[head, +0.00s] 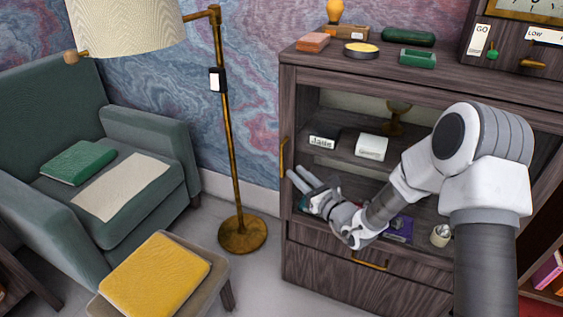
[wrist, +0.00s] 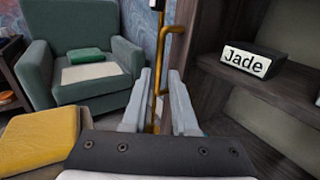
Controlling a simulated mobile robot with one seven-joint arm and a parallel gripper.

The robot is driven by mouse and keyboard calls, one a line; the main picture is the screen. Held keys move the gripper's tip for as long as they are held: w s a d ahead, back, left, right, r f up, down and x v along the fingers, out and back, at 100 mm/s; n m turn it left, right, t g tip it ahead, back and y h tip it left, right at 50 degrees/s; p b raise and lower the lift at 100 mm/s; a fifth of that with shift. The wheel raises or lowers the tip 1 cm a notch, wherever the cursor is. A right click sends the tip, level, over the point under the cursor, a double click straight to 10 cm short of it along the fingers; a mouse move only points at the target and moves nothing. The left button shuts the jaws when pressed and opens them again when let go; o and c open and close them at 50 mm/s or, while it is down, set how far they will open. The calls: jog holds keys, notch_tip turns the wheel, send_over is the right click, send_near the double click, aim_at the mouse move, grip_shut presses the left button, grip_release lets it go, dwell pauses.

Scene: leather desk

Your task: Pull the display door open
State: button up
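The dark wooden display cabinet (head: 430,88) stands at the right of the head view, its shelves visible through the front. Whether glass fills the door, and whether it is fully shut, I cannot tell. A brass vertical handle (head: 283,157) sits at its front left edge. It also shows in the wrist view (wrist: 166,58), ahead of my gripper. My gripper (head: 295,174) is open and points left toward the handle. In the wrist view its fingertips (wrist: 161,73) stand apart, with the handle's lower part between them in the picture. Contact is not clear.
A "Jade" sign (wrist: 246,60) stands on a shelf. A drawer (head: 345,275) with a brass pull lies below. A floor lamp (head: 230,150), green armchair (head: 140,125) and footstool with a yellow cushion (head: 155,275) stand left. Some floor is clear between footstool and cabinet.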

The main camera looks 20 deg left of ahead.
aim_at(282, 159)
jog(key=b+x, duration=0.1)
jog(key=x, duration=0.7)
jog(key=shift+w+a, duration=0.2)
jog(key=shift+a, duration=0.05)
grip_shut()
dwell(1.0)
